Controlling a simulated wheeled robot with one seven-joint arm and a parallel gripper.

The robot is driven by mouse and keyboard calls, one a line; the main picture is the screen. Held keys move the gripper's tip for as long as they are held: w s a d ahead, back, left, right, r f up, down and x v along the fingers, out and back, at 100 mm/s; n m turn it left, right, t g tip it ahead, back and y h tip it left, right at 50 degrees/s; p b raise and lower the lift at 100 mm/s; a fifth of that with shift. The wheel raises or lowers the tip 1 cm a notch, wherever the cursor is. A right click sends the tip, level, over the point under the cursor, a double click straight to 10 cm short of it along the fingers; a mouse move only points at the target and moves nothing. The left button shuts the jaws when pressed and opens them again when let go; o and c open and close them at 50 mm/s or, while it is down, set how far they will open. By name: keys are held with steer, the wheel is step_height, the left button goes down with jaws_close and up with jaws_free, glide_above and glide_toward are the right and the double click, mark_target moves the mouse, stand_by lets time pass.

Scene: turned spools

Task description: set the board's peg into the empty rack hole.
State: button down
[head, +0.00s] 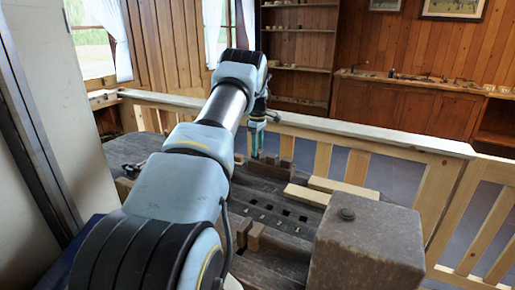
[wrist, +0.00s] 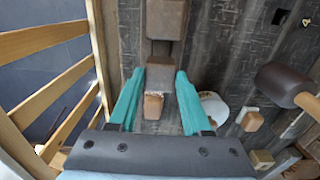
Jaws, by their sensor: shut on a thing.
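My gripper (wrist: 160,75) has teal fingers, closed on a brown wooden piece, which I take to be the peg (wrist: 158,78). A smaller reddish-brown end (wrist: 153,107) shows below it, nearer my palm. In the head view my gripper (head: 257,138) is at the far side of the dark workbench, above some small brown blocks (head: 271,159). The held piece cannot be made out there. A dark rack strip with several square holes (head: 287,212) lies mid-bench. From here I cannot tell which hole is the empty one. The board is not clearly identifiable.
Pale wooden planks (head: 345,190) lie right of the holes. A large grey-brown block (head: 368,245) stands at front right. A wooden railing (head: 300,125) borders the bench. A dark-headed mallet (wrist: 285,85) and a white round thing (wrist: 213,107) lie right of my fingers.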

steer(key=shift+f, duration=0.1)
steer(key=shift+c, duration=1.3)
jaws_free()
steer(key=shift+o, duration=0.3)
steer(key=shift+o, duration=1)
steer(key=shift+r+p, duration=2.3)
steer(key=shift+r, duration=1.7)
